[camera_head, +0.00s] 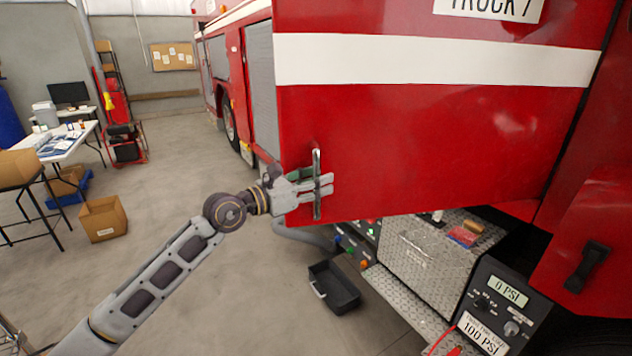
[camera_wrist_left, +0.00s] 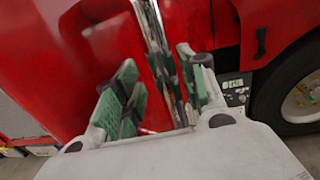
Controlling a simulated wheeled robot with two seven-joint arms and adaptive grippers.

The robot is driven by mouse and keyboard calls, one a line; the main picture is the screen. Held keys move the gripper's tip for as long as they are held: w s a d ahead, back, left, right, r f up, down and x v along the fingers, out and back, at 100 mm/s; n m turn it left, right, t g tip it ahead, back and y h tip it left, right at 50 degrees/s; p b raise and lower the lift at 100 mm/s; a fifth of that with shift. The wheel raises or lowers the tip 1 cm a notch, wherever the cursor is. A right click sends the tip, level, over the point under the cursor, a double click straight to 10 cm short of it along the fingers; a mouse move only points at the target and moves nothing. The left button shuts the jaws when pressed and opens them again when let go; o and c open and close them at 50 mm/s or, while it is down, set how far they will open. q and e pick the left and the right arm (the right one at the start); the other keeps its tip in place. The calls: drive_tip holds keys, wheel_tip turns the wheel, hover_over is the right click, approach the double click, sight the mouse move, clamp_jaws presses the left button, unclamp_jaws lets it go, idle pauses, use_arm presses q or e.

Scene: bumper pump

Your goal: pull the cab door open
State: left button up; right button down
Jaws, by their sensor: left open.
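The red cab door (camera_head: 430,140) with a white stripe fills the upper right of the head view. It stands swung out from the truck, with the step and pump panel showing below and behind it. Its upright metal handle (camera_head: 317,165) is near the door's left edge. My left gripper (camera_head: 325,186) is at the handle with its jaws open. In the left wrist view the bright handle bar (camera_wrist_left: 160,50) runs between the two green-padded fingers (camera_wrist_left: 160,92). I cannot tell whether a pad touches it. My right gripper is not in view.
A black open bin (camera_head: 335,288) lies on the floor below the door. A gauge box (camera_head: 497,305) stands at the lower right by the metal step (camera_head: 405,300). A cardboard box (camera_head: 103,219) and a table (camera_head: 65,140) are at the left. The floor between is clear.

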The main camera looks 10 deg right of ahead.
use_arm(q)
drive_tip(key=shift+a, duration=0.1)
idle(0.3)
drive_tip(key=v, duration=1.2)
idle(0.4)
drive_tip(key=shift+s, duration=0.1)
idle(0.3)
